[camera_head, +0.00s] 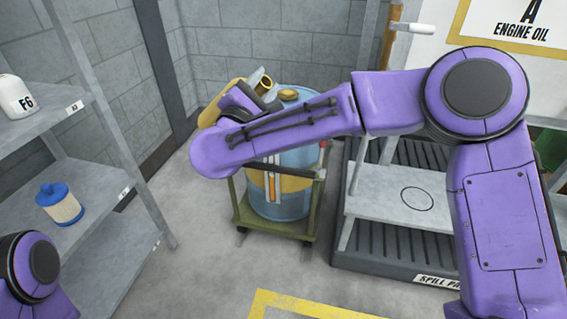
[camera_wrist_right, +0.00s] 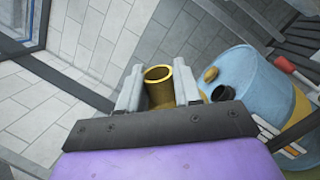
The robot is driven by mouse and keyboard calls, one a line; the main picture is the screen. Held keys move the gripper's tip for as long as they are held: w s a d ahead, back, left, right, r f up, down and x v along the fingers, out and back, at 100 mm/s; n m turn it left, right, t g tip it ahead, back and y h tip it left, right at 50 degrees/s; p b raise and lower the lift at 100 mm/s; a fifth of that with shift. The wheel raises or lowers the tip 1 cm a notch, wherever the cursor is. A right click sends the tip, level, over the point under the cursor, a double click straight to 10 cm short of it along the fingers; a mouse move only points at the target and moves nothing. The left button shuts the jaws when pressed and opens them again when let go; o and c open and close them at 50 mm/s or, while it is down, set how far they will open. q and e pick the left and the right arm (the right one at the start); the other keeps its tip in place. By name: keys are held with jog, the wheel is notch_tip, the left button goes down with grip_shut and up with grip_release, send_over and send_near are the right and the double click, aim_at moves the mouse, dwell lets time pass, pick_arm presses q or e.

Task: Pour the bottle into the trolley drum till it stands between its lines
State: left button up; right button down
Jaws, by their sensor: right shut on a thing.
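My right gripper (camera_wrist_right: 158,90) is shut on a gold-yellow bottle (camera_wrist_right: 159,74), whose open round mouth shows between the fingers. In the head view the bottle (camera_head: 263,85) is held up at the left of the drum top, partly hidden by my right arm. The trolley drum (camera_head: 292,204) is blue with a yellow band and stands upright. Its sight gauge (camera_head: 270,186) is partly behind my arm; I cannot read the level. In the wrist view the drum (camera_wrist_right: 245,72) is right of the bottle, with a dark opening (camera_wrist_right: 223,92) on top. My left gripper is out of view.
The green trolley (camera_head: 275,228) stands on the floor before block walls. A shelf (camera_head: 85,240) at left holds a blue-and-cream container (camera_head: 59,203) and a white F6 container (camera_head: 15,95).

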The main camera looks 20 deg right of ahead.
jog(key=shift+r, duration=0.1)
notch_tip(320, 180, up, 4)
jog(key=shift+r+p, duration=0.1)
jog(key=shift+p, duration=0.2)
dwell(0.3)
